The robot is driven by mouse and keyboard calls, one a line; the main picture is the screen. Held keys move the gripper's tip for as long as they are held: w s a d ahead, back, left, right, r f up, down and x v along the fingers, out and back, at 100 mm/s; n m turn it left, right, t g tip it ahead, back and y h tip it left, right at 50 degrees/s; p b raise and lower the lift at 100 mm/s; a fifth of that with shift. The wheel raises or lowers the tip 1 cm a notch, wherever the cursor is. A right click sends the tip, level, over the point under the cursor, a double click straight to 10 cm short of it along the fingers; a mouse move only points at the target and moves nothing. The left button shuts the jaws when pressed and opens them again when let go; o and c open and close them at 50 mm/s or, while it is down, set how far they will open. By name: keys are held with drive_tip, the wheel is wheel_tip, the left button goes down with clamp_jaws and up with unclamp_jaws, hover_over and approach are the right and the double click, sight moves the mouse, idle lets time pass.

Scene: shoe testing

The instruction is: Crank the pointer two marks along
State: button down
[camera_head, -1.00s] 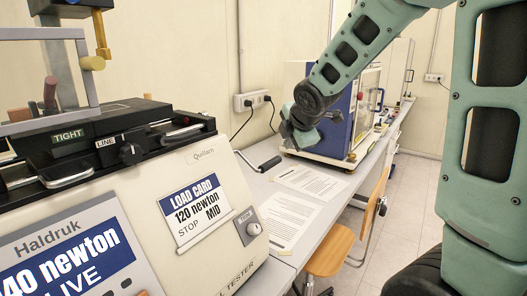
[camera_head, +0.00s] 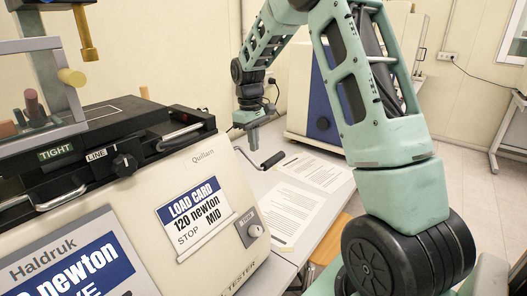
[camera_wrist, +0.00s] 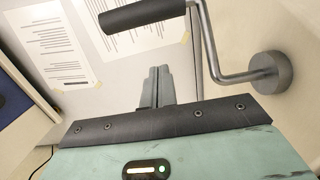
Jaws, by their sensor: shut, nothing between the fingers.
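The crank has a black handle (camera_head: 272,160) on a bent grey rod, on the far right side of the cream tester (camera_head: 215,225). In the wrist view the black handle (camera_wrist: 148,13) is at the top, and the rod runs to a round grey hub (camera_wrist: 273,72) at right. My gripper (camera_head: 254,143) points down just above and left of the handle in the head view. Its fingers (camera_wrist: 158,76) are shut and empty, apart from the handle in the wrist picture. A load card (camera_head: 197,215) reads 120 newton, STOP MID. I cannot make out the pointer.
Printed sheets (camera_head: 316,172) lie on the grey bench beyond the crank. A blue and white machine (camera_head: 322,95) stands behind my arm. A Haldruk panel (camera_head: 70,265) reading "newton" is at lower left. A knob labelled LINE (camera_head: 127,164) sits on the tester's top.

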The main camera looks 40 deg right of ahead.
drive_tip(key=shift+s+d+f+p, duration=0.15)
drive_tip(key=shift+s+f+p, duration=0.7)
drive_tip(key=shift+s, duration=0.2)
drive_tip(key=shift+s+d+f+p, duration=0.15)
drive_tip(key=shift+s+f+p, duration=0.55)
drive_tip(key=shift+s+p, duration=0.25)
drive_tip(key=shift+s+d+r+p, duration=0.1)
drive_tip(key=shift+s+r+p, duration=0.2)
drive_tip(key=shift+s, duration=0.15)
